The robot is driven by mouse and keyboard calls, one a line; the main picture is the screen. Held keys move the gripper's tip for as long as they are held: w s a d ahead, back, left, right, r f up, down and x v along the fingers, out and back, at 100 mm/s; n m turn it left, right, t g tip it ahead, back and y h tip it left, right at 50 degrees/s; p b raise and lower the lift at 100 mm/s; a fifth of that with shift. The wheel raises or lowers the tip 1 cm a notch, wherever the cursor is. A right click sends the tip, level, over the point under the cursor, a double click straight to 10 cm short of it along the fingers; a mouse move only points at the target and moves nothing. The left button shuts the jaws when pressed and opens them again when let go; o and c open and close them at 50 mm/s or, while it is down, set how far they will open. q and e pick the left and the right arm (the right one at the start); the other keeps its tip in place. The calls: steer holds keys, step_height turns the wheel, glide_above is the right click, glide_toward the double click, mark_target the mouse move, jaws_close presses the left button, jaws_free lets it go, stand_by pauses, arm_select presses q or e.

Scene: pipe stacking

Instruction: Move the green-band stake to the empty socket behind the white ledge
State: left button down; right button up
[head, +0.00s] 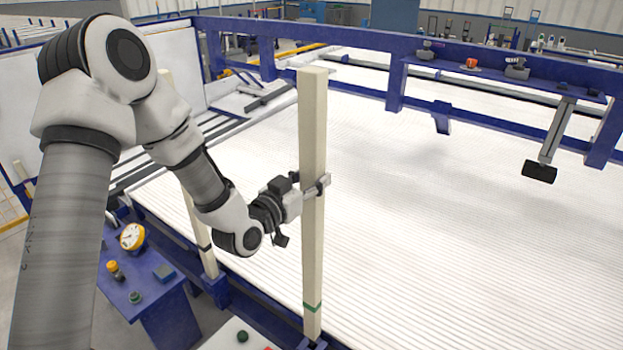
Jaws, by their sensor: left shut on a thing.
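The green-band stake (313,120) is a tall cream square post standing about upright in the middle of the head view. Its green band (312,308) is near its lower end. My left gripper (318,188) is shut on the stake around its middle, coming from the left. The stake's foot is close to blue frame parts at the bottom; I cannot tell whether it sits in a socket. An empty socket is not clearly visible. My right gripper is not in view.
A white panel (222,338) with a dark green knob (243,337) is at the bottom. A blue bench (150,305) with a yellow gauge (132,236) is at lower left. White pipes (450,220) fill the right, inside a blue frame (395,85).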

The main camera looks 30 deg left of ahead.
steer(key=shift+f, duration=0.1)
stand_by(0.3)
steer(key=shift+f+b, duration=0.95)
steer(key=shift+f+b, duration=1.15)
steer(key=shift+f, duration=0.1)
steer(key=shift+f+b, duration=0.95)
steer(key=shift+b, duration=0.15)
